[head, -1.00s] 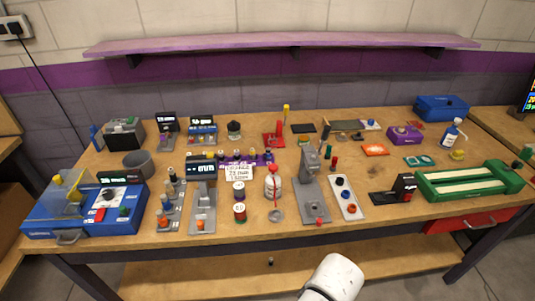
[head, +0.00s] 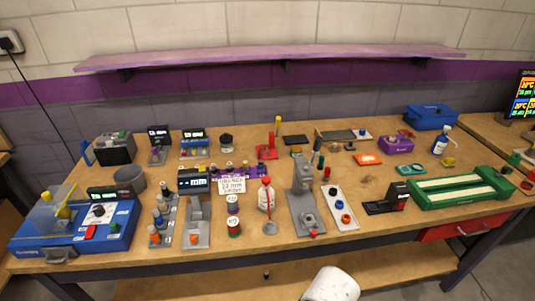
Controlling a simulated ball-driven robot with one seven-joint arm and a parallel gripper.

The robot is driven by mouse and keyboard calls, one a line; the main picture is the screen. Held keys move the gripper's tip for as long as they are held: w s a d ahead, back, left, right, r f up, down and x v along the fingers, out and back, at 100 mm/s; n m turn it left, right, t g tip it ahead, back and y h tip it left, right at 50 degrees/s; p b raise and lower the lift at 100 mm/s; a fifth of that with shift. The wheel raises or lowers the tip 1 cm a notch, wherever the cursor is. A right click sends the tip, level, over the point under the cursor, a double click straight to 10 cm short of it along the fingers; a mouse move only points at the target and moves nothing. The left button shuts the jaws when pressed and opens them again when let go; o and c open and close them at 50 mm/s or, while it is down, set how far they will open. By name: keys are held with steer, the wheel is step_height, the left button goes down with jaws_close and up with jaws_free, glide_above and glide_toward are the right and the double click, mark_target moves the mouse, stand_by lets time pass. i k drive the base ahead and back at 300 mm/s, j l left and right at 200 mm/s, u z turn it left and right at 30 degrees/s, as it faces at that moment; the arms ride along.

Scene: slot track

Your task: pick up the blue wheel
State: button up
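A white strip (head: 340,210) lies on the workbench right of centre and bears several small round pieces. A small blue round piece (head: 339,204) sits near its middle and may be the blue wheel; it is too small to be sure. A dark round piece lies behind it and an orange one (head: 346,218) in front. Only a white link of my arm shows at the bottom edge, well short of the bench. My gripper is out of view.
A grey press (head: 305,200) stands just left of the strip, and a dark device (head: 390,200) lies to its right. A green-framed fixture (head: 460,186) is farther right. Bare wood lies between them. A low shelf (head: 400,265) runs under the bench.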

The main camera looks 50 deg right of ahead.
mark_target(261, 168)
steer(key=j+z, duration=0.1)
steer(key=z, duration=0.35)
steer(key=i+j+z, duration=0.1)
steer(key=z, duration=0.3)
